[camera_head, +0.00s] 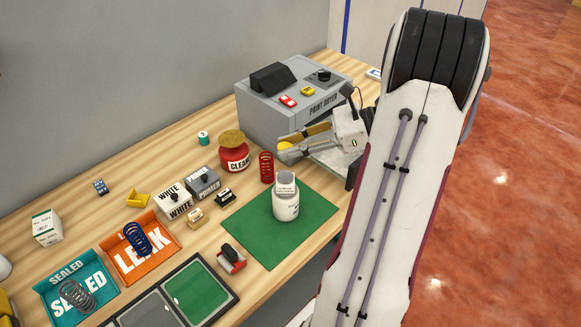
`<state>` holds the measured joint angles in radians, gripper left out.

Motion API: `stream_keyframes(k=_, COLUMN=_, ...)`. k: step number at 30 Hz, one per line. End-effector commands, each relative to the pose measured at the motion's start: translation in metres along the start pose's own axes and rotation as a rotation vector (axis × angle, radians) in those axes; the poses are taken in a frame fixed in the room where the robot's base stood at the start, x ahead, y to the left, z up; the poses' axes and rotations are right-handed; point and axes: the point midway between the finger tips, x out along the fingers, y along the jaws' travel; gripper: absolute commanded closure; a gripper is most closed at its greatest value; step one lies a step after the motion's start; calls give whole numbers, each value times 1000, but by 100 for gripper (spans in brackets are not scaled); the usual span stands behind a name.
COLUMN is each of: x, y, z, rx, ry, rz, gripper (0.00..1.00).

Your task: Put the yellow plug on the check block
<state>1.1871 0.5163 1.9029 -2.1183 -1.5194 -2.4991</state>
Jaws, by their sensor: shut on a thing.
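My gripper (291,144) is at the right of the bench, in front of the grey paint dryer and above the back of the green mat. It is shut on the yellow plug (285,147), a small rounded yellow piece at its fingertips. The fingers hide part of the plug. The plug is held in the air, apart from the bench. No block is readably labelled as the check block. Small blocks stand left of the mat: a dark one (225,197) and a tan one (196,216). I cannot tell whether either is the check block.
A white bottle (286,204) stands on the green mat (252,230). A red spring (266,168) and red CLEAN pot (233,154) stand behind it. The PAINT DRYER (258,110) is at the back. LEAK (164,258) and SEALED (60,298) trays hold springs at left.

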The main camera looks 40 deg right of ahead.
Motion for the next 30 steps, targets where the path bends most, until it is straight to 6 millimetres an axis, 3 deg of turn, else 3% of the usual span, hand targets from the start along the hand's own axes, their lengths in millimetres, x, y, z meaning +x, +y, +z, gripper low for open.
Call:
stream_keyframes(k=6, x=10, y=0, z=-24, rx=2, ry=-1, rz=0, gripper=86)
stream_keyframes(k=20, x=12, y=0, z=-29, rx=0, ry=0, rz=0, gripper=86)
stream_keyframes(k=30, x=24, y=1, z=-56, rx=2, ry=-1, rz=1, gripper=86)
